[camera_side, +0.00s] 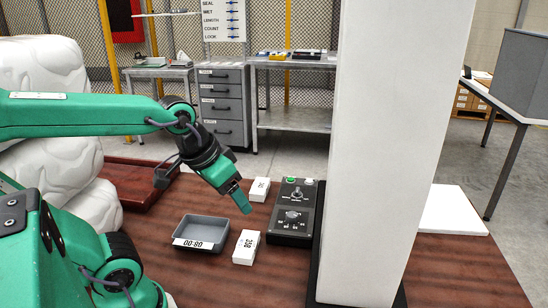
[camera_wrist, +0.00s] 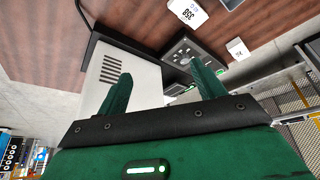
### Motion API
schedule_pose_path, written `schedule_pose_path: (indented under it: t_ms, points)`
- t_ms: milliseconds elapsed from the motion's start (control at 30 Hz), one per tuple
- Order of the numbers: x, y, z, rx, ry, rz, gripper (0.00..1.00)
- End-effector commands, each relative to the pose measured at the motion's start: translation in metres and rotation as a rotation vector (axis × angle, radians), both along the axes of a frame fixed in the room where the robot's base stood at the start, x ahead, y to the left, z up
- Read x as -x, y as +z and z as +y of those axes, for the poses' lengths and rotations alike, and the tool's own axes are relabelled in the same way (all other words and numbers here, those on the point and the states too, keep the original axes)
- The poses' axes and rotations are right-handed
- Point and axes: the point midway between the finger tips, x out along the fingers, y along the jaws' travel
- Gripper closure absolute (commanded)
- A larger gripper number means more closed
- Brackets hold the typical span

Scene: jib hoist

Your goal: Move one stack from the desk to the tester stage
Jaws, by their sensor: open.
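A white block marked with dark digits (camera_side: 246,247) lies on the brown desk (camera_side: 440,265), right of the grey tray. A second white block (camera_side: 260,189) lies farther back, beside the black control box (camera_side: 292,212) with a knob, a toggle and a green light. I cannot tell which surface is the tester stage.
A shallow grey tray (camera_side: 203,235) with a white label sits left of the near block. A tall white column (camera_side: 390,140) stands right of the control box and hides the desk behind it. A flat white plate (camera_side: 455,211) lies at right. A red-brown tray (camera_side: 130,190) is at left.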

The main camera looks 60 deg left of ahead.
Motion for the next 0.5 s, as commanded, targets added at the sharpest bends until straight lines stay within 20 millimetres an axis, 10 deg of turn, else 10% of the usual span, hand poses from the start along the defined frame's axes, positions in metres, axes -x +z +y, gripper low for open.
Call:
schedule_pose_path:
  t_ms: [500]
  points:
    - [0.015, 0.007, -0.009, -0.028, -0.092, -0.059, 0.27]
